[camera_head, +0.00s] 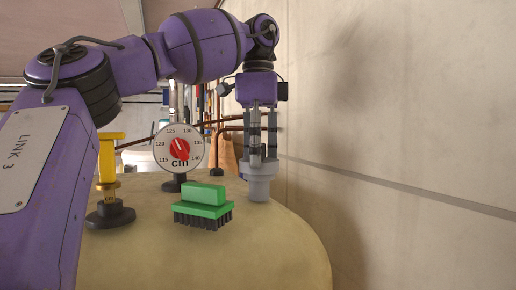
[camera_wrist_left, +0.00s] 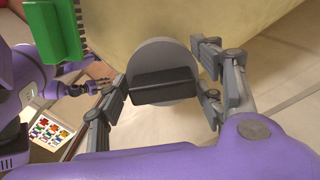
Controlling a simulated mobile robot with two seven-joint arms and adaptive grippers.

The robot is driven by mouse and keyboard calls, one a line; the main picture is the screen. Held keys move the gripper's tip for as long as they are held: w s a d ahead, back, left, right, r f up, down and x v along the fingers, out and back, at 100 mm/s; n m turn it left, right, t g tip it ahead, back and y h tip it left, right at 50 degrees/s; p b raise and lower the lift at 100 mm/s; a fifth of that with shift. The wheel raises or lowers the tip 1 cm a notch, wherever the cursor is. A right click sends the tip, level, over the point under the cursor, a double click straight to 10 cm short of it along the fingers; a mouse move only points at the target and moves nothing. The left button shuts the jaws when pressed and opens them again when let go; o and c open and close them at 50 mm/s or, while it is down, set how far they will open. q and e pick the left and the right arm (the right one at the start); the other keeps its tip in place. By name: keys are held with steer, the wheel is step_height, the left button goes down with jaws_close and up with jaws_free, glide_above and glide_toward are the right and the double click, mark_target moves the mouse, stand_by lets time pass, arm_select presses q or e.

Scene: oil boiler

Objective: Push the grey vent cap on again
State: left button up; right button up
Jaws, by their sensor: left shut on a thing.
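The grey vent cap (camera_head: 260,168) is at the right rear of the cream tank (camera_head: 270,235), upright between the fingers of my left gripper (camera_head: 263,155). A narrower grey stub (camera_head: 258,190) shows beneath it, down to the tank top; I cannot tell whether the cap is seated on it. In the left wrist view the cap is a round grey disc (camera_wrist_left: 160,52) behind a dark block. My left gripper's fingers (camera_wrist_left: 165,88) are on both sides of it, shut on it. Part of my right arm shows at the left there, with its gripper (camera_wrist_left: 80,87) small and its jaw state unclear.
A round cm gauge (camera_head: 181,148) and a yellow fitting (camera_head: 108,165) on a dark base stand to the left. A pale wall (camera_head: 400,120) is close on the right.

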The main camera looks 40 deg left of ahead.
arm_select(q)
steer(key=shift+f, duration=0.25)
steer(key=o, duration=1.2)
step_height(320, 180, up, 6)
steer(key=shift+d+r, duration=0.1)
steer(key=shift+r, duration=0.6)
steer(key=shift+f, duration=0.1)
